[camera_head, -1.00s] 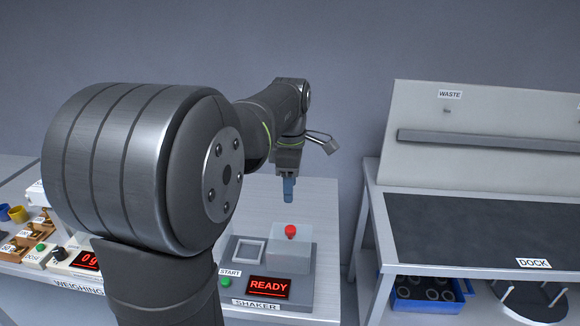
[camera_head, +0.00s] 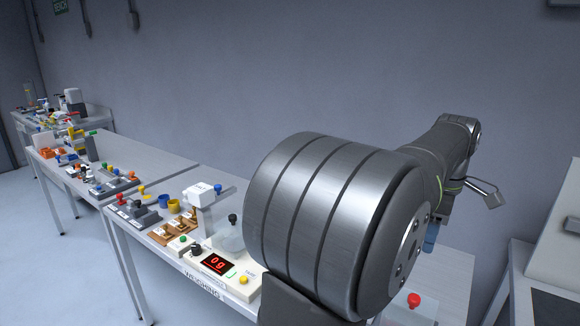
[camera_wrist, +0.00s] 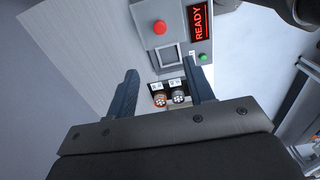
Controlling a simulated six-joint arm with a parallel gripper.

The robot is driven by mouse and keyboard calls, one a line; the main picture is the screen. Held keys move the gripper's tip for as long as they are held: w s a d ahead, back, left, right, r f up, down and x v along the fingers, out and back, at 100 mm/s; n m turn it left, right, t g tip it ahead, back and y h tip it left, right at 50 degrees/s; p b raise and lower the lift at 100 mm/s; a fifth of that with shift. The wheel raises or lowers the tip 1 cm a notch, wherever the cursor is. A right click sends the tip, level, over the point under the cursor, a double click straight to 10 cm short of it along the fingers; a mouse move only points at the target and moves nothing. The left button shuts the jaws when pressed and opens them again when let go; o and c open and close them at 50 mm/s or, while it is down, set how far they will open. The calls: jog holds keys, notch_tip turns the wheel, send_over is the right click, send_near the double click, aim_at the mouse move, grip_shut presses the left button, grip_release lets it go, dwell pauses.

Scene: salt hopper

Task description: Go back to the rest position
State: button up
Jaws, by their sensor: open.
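My gripper (camera_head: 431,236) hangs at the end of my arm on the right of the head view, with blue-grey fingers pointing down. In the wrist view my gripper (camera_wrist: 163,82) has its two fingers well apart, with nothing held between them. Beyond the fingers lies the grey shaker (camera_wrist: 178,32), with a red knob, a square frame, a green button and a red READY display. The shaker's red knob (camera_head: 413,299) shows at the bottom of the head view, below my gripper and apart from it. My arm hides most of the shaker there.
The weighing station (camera_head: 216,263) reads 0 g on the bench left of my arm. Yellow and blue cups (camera_head: 174,206) stand behind it. More benches with small items run to the far left. The dock bench (camera_head: 553,308) is at right.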

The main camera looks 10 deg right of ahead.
aim_at(413, 297)
notch_tip(413, 297, down, 17)
jog(key=shift+f, duration=0.2)
jog(key=shift+w+a, duration=0.1)
jog(key=shift+a, duration=0.05)
jog(key=shift+r, duration=0.1)
dwell(0.4)
